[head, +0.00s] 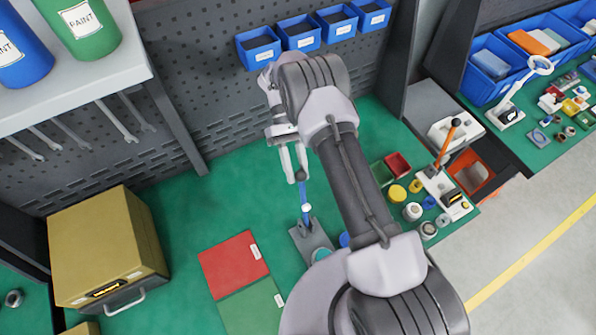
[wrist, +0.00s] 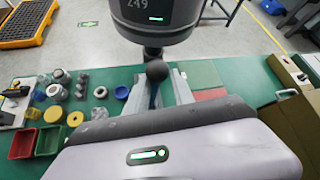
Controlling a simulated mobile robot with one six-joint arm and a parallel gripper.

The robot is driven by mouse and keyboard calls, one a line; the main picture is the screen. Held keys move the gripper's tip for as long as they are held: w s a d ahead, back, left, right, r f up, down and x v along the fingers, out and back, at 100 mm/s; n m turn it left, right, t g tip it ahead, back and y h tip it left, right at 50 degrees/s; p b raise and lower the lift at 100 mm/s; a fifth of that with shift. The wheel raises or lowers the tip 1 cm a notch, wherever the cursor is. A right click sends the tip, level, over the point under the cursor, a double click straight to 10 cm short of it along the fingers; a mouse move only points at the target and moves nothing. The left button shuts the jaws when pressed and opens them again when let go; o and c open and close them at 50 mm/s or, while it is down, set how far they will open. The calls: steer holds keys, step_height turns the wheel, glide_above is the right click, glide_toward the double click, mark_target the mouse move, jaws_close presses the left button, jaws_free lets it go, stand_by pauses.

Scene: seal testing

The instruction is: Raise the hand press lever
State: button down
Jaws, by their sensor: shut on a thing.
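The hand press (head: 310,240) stands on the green bench, with a grey base and a blue lever (head: 305,200) ending in a dark ball knob (head: 300,176). The lever points up and away from the base in the head view. My gripper (head: 294,178) is at the lever's top end, shut on it just by the knob. My arm and wrist housing hide part of the press.
A red and a green mat (head: 233,263) lie left of the press. A tan box (head: 105,245) stands farther left. Another device with an orange lever (head: 446,145) and several small parts stand to the right. Blue bins (head: 258,48) hang on the back panel.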

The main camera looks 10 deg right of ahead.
mark_target(302, 173)
steer(key=shift+w+d, duration=0.1)
steer(key=c, duration=1.2)
jaws_free()
steer(key=shift+d, duration=0.1)
steer(key=shift+o, duration=0.7)
steer(key=shift+w+d, duration=0.1)
steer(key=shift+d, duration=0.05)
steer(key=shift+a, duration=0.2)
step_height(302, 173, up, 4)
steer(key=shift+d+f, duration=0.1)
steer(key=shift+d, duration=0.05)
steer(key=s+d+r+b, duration=0.1)
steer(key=s+d, duration=0.2)
steer(key=s, duration=1.3)
steer(key=shift+b, duration=0.4)
